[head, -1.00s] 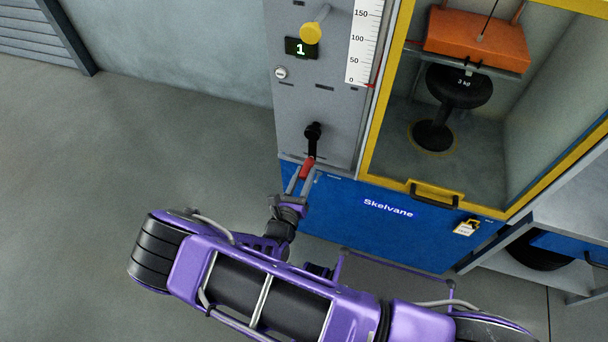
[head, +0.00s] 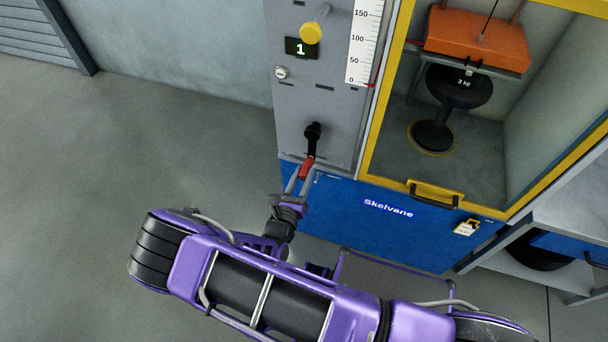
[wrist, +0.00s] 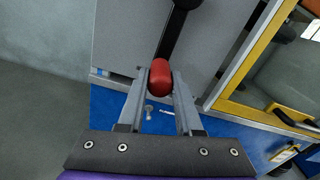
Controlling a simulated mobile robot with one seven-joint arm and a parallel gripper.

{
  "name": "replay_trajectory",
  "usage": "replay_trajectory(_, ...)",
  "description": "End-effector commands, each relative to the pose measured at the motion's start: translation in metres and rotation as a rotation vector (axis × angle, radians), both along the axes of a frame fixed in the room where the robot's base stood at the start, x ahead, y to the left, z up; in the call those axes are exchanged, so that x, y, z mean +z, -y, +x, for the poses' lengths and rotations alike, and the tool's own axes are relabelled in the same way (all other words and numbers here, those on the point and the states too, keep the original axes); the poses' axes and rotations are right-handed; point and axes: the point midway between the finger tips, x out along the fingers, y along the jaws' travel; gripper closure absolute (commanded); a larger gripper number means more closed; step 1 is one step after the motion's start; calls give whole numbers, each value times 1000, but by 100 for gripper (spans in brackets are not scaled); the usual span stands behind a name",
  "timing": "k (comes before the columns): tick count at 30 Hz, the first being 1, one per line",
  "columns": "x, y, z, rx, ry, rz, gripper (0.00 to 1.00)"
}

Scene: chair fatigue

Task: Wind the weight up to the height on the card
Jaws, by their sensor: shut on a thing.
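My gripper (head: 302,174) is shut on the red handle (head: 306,168) of a black crank (head: 313,140) on the grey panel. The crank arm hangs downward. In the wrist view the red handle (wrist: 160,77) sits between my two grey fingers. A white scale (head: 363,45) is marked 0 to 150, with a red pointer (head: 370,85) close to 0. A small display (head: 300,48) reads 1. No height card is legible here.
A yellow knob (head: 311,33) sticks out above the display. The yellow window frame (head: 384,95) has a black handle (head: 435,196) at its base. A small tag (head: 466,228) hangs on the blue Skelvane base (head: 350,215). Open floor lies to the left.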

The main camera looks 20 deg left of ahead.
Motion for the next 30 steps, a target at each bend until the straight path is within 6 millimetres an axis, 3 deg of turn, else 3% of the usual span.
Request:
replay_trajectory(14,6,-35,-1,4,-2,321,100)
replay_trajectory(30,36,-79,-1,9,-2,827,100)
